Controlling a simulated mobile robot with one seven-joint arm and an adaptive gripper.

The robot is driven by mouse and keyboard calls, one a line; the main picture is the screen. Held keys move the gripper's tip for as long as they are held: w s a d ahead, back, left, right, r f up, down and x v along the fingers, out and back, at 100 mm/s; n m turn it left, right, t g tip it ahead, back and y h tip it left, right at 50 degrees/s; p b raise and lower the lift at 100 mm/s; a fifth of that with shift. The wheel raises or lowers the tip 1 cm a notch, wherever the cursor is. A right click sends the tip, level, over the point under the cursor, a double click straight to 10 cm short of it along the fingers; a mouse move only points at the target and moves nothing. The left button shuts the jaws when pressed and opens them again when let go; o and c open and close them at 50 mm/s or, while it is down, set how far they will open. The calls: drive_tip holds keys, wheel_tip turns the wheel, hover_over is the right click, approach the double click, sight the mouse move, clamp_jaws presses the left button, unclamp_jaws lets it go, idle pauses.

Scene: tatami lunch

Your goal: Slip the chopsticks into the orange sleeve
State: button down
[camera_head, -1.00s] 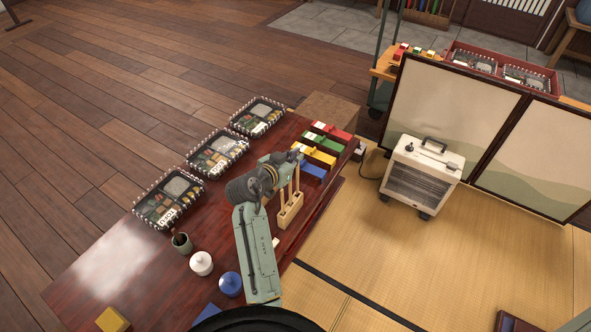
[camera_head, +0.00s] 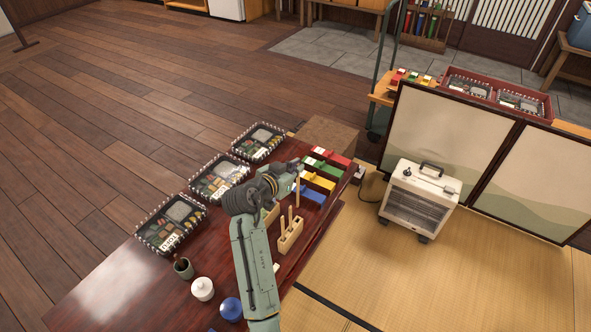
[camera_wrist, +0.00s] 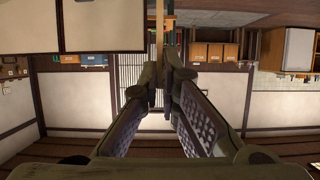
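My gripper (camera_head: 297,166) is above the dark red table, its arm reaching across from the front. In the wrist view its fingers (camera_wrist: 160,78) close around an upright pale wooden pair of chopsticks (camera_wrist: 159,45); single sticks cannot be told apart. The held chopsticks (camera_head: 298,190) hang below the gripper in the head view, above a wooden holder (camera_head: 289,238) with two more upright pieces in it. A row of red (camera_head: 338,160), green (camera_head: 325,169), yellow (camera_head: 318,182) and blue (camera_head: 311,194) sleeve-like boxes lies just beyond. I cannot make out a clearly orange sleeve.
Several bento boxes (camera_head: 170,223) line the table's left side. A dark cup (camera_head: 183,267), a white jar (camera_head: 203,288) and a blue jar (camera_head: 231,308) stand near the front. A heater (camera_head: 420,203) stands on the tatami before a folding screen (camera_head: 447,122). Open floor lies left.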

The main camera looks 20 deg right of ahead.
drive_tip(key=shift+r+p, duration=1.1)
drive_tip(key=shift+r, duration=0.65)
